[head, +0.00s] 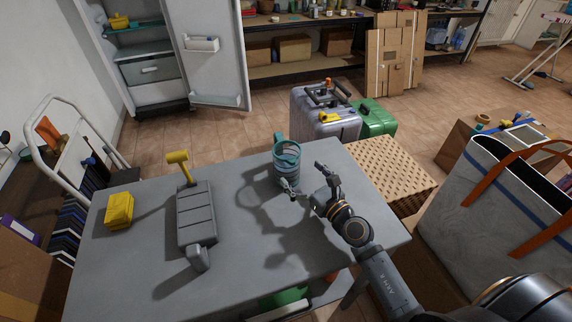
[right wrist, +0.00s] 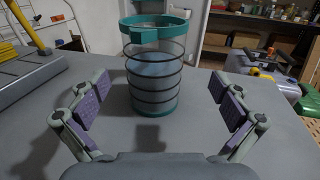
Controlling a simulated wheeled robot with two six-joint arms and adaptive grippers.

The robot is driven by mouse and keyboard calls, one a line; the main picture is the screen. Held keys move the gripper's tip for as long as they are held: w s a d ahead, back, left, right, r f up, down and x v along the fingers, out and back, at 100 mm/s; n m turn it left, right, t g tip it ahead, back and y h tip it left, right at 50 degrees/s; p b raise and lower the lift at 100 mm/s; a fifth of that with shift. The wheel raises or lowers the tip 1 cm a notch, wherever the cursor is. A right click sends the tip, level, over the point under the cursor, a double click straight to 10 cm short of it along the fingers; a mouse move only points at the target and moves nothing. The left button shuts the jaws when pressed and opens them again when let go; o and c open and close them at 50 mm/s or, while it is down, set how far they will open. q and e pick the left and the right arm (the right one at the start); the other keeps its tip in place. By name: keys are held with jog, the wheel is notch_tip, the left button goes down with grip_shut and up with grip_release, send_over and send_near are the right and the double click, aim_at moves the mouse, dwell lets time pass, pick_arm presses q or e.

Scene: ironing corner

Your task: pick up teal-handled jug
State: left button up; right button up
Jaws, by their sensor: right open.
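The teal-handled jug (head: 287,163) stands upright on the grey table (head: 250,255) near its far edge. It has a clear body with dark rings, a teal rim and a teal base. It also shows in the right wrist view (right wrist: 153,75), ahead of and between the fingers. My right gripper (head: 307,180) is open, just to the right of and nearer than the jug in the head view. In the right wrist view my right gripper (right wrist: 155,110) has its fingers spread wide with nothing between the pads. My left gripper is not in view.
A grey device (head: 197,220) with a yellow-handled tool (head: 179,165) lies left on the table. A yellow block (head: 119,210) sits at the table's left edge. A woven box (head: 390,165) and a grey suitcase (head: 325,118) stand beyond the table. The table's middle is clear.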

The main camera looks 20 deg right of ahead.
jog(key=shift+w+a, duration=0.2)
jog(key=shift+w, duration=0.4)
jog(key=shift+w+a+f, duration=0.1)
jog(key=shift+w, duration=0.15)
jog(key=x, duration=0.5)
jog(key=shift+a, duration=0.4)
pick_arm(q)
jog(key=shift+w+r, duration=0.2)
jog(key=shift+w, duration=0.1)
pick_arm(e)
jog(key=shift+s+d, duration=0.1)
jog(key=shift+s, duration=0.1)
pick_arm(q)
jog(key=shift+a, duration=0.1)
pick_arm(e)
jog(key=c, duration=1.5)
